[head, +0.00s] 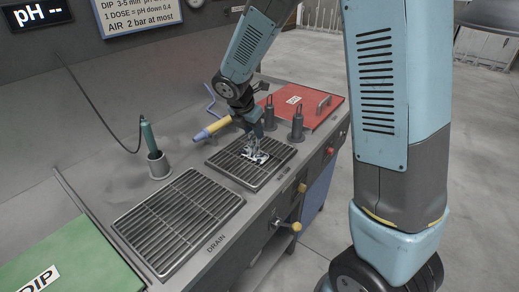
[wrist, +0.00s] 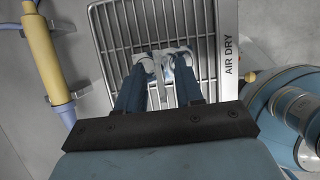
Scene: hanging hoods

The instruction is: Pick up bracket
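The bracket (head: 257,156) is a small, pale metal piece on the far drain grate (head: 225,167), marked AIR DRY in the wrist view. My gripper (head: 255,151) points down at the bracket from above. In the wrist view, its two blue fingers stand apart, with pale tips on either side of the bracket (wrist: 167,54). The fingertips partly hide the bracket. I cannot tell whether they press on it or only stand around it. The bracket appears to be at the level of the grate bars.
A yellow tube (head: 213,128) lies left of the grate, and dark cylinders (head: 297,127) stand behind it. A red lid (head: 305,105) is at the back right. A nearer drain grate (head: 180,220) is empty. A green-handled probe (head: 149,137) stands in a cup.

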